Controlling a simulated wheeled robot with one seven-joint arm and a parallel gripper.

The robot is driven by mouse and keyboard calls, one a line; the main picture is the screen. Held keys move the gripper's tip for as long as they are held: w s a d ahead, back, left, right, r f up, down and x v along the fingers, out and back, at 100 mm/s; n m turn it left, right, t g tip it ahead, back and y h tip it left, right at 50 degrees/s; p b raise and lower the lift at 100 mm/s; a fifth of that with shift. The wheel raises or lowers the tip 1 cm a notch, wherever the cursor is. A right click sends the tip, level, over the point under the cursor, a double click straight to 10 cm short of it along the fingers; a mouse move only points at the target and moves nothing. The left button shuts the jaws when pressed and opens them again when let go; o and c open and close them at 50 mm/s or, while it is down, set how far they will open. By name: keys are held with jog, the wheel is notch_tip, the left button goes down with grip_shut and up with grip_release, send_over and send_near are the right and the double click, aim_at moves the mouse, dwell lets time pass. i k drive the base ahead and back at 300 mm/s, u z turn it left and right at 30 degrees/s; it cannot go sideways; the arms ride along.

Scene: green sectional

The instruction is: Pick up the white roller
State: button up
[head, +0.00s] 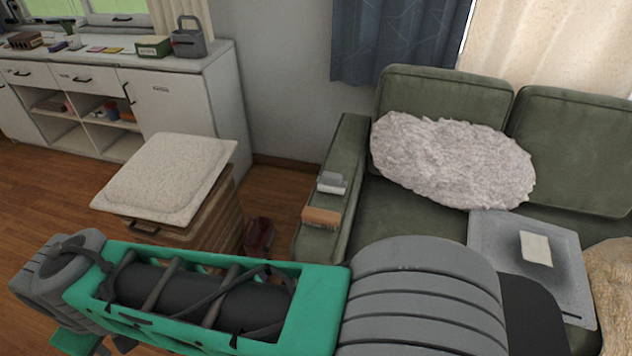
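A small white and grey piece (331,184), which looks like the white roller, lies on the green sofa's left armrest (345,150). It is small in the head view, so its exact shape is hard to tell. An orange-brown block-like object (320,217) lies nearer on the same armrest, a little apart from it. My arm's green and grey links cross the bottom of the view, in front of the armrest. My gripper does not show.
A wooden crate with a pale cushion (165,175) stands left of the sofa, with a dark red object (259,236) on the floor between. A fluffy cushion (450,160) and a grey tray (485,240) are on the sofa. A white cabinet (185,95) stands behind.

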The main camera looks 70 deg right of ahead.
aim_at(330, 183)
jog(key=z, duration=0.4)
jog(key=i, duration=0.8)
jog(key=z, duration=1.1)
jog(key=i, duration=0.45)
jog(key=z, duration=0.45)
